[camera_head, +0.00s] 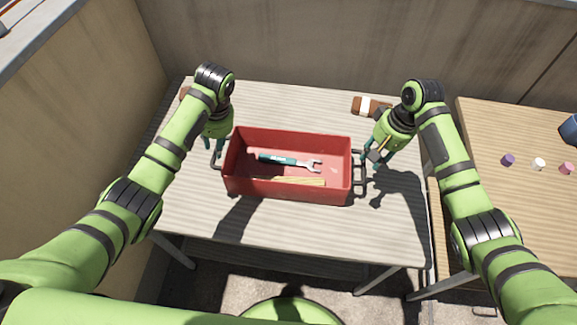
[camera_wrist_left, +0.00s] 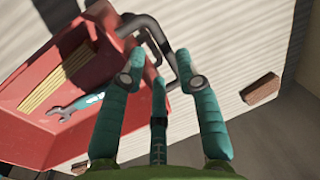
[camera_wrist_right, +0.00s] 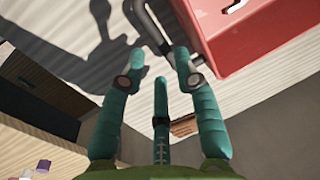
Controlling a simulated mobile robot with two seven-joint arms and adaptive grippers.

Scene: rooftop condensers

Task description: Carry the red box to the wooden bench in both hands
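The red box (camera_head: 290,193) sits upright on the pale slatted table (camera_head: 290,228), with a dark handle at each end. A teal-handled wrench (camera_head: 288,160) and a yellowish wooden strip (camera_head: 290,181) lie inside it. My left gripper (camera_head: 213,146) is at the left handle (camera_head: 216,160); in the left wrist view its fingers (camera_wrist_left: 158,65) are spread, with the handle bar between their tips. My right gripper (camera_head: 371,158) is at the right handle (camera_head: 358,172); its fingers (camera_wrist_right: 160,62) are also spread about the handle. The wooden bench (camera_head: 505,215) stands to the right.
A brown block with a pale band (camera_head: 371,106) lies behind the box, near my right gripper. Small purple (camera_head: 508,160), white (camera_head: 538,164) and pink (camera_head: 566,168) pieces and a blue object (camera_head: 570,128) are on the bench's far part. The bench's nearer part is clear. Walls stand behind and left.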

